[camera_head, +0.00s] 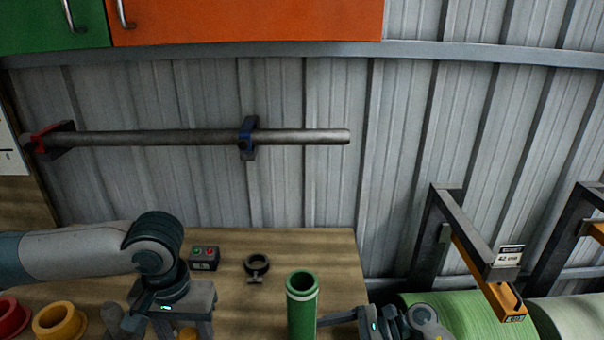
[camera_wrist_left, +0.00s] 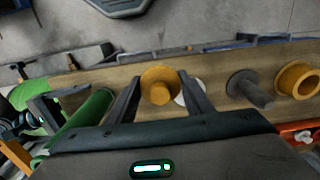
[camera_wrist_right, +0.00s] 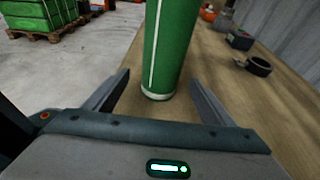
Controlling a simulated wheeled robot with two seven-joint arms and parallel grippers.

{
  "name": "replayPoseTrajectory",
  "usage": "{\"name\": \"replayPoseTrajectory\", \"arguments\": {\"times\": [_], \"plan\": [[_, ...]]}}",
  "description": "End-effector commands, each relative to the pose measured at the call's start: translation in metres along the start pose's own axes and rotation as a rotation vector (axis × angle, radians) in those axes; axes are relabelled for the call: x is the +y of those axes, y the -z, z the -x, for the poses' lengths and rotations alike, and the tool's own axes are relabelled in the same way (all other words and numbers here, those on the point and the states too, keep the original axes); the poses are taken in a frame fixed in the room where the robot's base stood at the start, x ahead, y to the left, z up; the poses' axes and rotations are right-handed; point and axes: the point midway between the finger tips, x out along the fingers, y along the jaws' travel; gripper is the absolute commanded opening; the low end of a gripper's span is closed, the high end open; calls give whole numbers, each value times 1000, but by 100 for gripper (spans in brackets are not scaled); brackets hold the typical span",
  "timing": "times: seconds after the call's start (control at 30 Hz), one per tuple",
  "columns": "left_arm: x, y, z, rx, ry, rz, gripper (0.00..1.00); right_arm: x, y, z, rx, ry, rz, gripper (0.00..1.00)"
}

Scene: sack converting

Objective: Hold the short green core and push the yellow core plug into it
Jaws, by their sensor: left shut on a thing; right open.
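The short green core (camera_head: 301,312) stands upright near the front of the bench, with a pale band below its open top. It also shows in the right wrist view (camera_wrist_right: 168,45) and at the left of the left wrist view (camera_wrist_left: 82,122). My right gripper (camera_head: 335,318) is open, and its fingers (camera_wrist_right: 158,85) lie either side of the core's line without visibly gripping it. My left gripper (camera_wrist_left: 158,80) is shut on the yellow core plug (camera_wrist_left: 160,82), left of the core. In the head view the plug is mostly hidden below the gripper.
A yellow ring-shaped part (camera_head: 60,322), a red one (camera_head: 10,316) and a grey plug (camera_wrist_left: 250,90) are on the bench at left. A button box (camera_head: 205,258) and a dark ring clamp (camera_head: 257,266) stand behind. Green roll (camera_head: 455,315) and metal stands (camera_head: 470,235) are at right.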

Motion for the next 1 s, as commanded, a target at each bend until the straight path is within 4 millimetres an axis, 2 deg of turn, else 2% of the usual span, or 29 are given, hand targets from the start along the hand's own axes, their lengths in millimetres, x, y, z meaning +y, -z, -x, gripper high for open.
{"name": "replayPoseTrajectory", "arguments": {"times": [0.03,0.3,0.73,0.77,0.9,0.93,1.0], "plan": [[0,0,-10,-2,0,0,25,0,5,-7,1,0,4,77],[0,0,-21,-1,0,0,25,0,3,-29,2,0,3,77],[0,0,-22,-1,0,0,25,0,2,-34,1,1,2,77],[0,0,-22,-1,0,0,25,0,2,-34,1,1,2,75],[0,0,-22,-1,0,0,25,0,2,-34,1,1,1,41],[0,0,-22,-1,0,0,25,0,2,-34,1,1,1,37],[0,0,-22,-1,0,0,25,0,2,-34,1,1,1,37]]}}
